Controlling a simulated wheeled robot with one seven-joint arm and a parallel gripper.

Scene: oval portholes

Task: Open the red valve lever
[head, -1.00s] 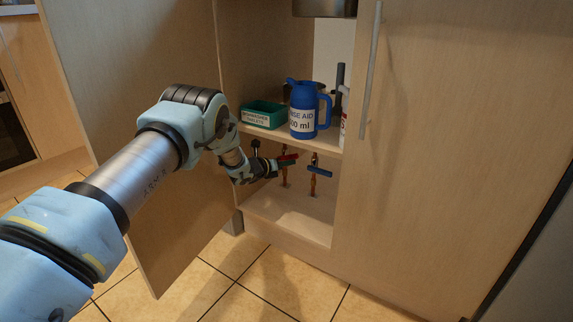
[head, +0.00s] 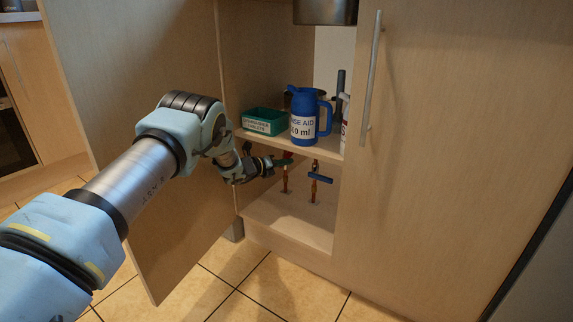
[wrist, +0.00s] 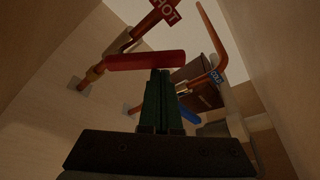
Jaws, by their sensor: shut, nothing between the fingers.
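The red valve lever (wrist: 145,61) is a flat red bar on the copper pipe with the HOT tag (wrist: 166,10). In the wrist view it lies crosswise, just beyond the tips of my gripper (wrist: 160,75). The green fingers are shut together with nothing between them, and their tips overlap the bar's lower edge; I cannot tell if they touch it. In the head view my gripper (head: 287,162) is inside the cabinet under the shelf, and only a little red of the lever (head: 288,155) shows behind the fingers.
A blue lever (head: 320,178) sits on the copper pipe to the right. The shelf (head: 330,145) above holds a green box (head: 264,122), a blue RINSE AID jug (head: 305,118) and other items. The open door (head: 150,220) is on the left; the closed door (head: 440,150) is right.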

